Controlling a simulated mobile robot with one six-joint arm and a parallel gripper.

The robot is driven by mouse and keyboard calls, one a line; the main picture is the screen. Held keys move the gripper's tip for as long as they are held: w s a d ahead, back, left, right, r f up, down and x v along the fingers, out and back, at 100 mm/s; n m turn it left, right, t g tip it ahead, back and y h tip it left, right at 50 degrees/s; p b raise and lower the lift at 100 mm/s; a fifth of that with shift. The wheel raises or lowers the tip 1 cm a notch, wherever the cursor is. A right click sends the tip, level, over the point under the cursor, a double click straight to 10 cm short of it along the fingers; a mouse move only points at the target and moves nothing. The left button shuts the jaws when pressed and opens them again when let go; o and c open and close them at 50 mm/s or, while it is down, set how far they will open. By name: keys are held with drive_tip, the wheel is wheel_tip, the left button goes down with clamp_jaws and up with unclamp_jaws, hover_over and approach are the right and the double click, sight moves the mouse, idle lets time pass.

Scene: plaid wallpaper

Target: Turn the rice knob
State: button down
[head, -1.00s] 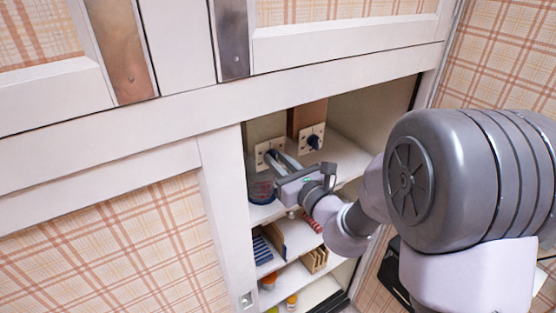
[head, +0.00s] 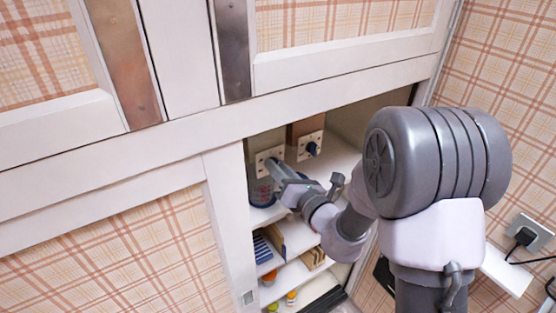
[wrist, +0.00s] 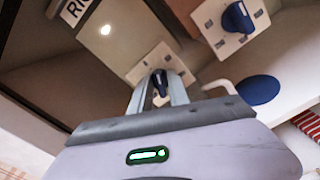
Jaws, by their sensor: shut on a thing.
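The rice dispenser (wrist: 110,30) hangs in the open cupboard; part of its label, "RIC" (wrist: 75,9), shows in the wrist view. Its dark blue knob (wrist: 159,82) sits on a cream square plate (wrist: 180,66), which also shows in the head view (head: 262,157). My gripper (wrist: 158,85) is shut on this knob, one finger on each side. In the head view my gripper (head: 272,165) reaches the left plate and mostly hides the knob.
A second dispenser's blue knob (head: 312,148) is close on the right, also in the wrist view (wrist: 237,18). A bluish cup (head: 262,191) stands below the left plate. Lower shelves hold several small items. The cupboard's white frame (head: 228,195) is left of my arm.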

drive_tip(key=shift+m+p, duration=2.75)
drive_tip(key=shift+m, duration=0.45)
drive_tip(key=shift+d+f, duration=0.1)
drive_tip(key=c, duration=1.5)
unclamp_jaws()
